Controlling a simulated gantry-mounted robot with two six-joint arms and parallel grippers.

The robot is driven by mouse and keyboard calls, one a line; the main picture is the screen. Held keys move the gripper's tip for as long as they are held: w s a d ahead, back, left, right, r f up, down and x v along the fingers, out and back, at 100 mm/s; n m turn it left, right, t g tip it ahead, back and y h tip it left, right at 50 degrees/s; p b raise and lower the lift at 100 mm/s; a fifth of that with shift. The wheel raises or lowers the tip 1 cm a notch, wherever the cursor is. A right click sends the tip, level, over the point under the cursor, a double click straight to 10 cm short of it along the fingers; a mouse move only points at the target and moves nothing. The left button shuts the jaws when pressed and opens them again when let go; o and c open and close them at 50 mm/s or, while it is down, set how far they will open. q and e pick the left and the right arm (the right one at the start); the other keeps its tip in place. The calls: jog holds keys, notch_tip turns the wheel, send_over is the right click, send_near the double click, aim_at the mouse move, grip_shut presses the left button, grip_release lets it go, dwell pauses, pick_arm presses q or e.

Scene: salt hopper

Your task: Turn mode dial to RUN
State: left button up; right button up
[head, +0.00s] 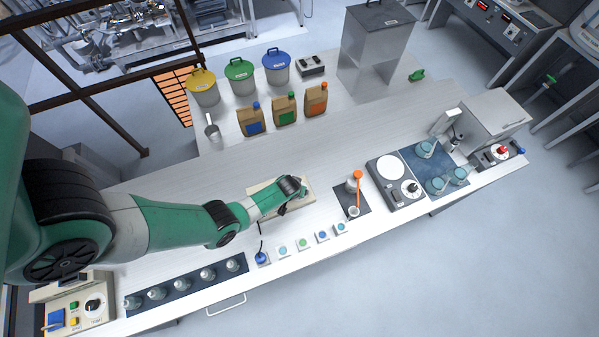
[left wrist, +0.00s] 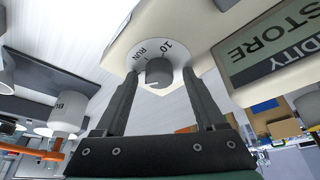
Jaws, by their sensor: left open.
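In the left wrist view the mode dial shows as a grey knob (left wrist: 159,72) on a white disc marked RUN and 10, set on a cream housing (left wrist: 150,30). My left gripper (left wrist: 158,76) is open, with one dark finger on each side of the knob. I cannot tell whether the fingers touch it. A display panel (left wrist: 265,45) beside the dial reads STORE, with part of another word cut off. In the head view my left gripper (head: 291,190) is over the cream device (head: 262,187) on the bench and hides its dial. My right gripper is not in view.
Small colored-top pots (head: 303,243) line the bench in front of the device. A dark mat (head: 352,201) with an orange-handled tool (head: 358,176) lies to the right. A hotplate (head: 385,168) stands beyond it. Bags (head: 285,111) and lidded buckets (head: 238,74) stand behind.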

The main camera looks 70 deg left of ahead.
pick_arm(q)
grip_shut()
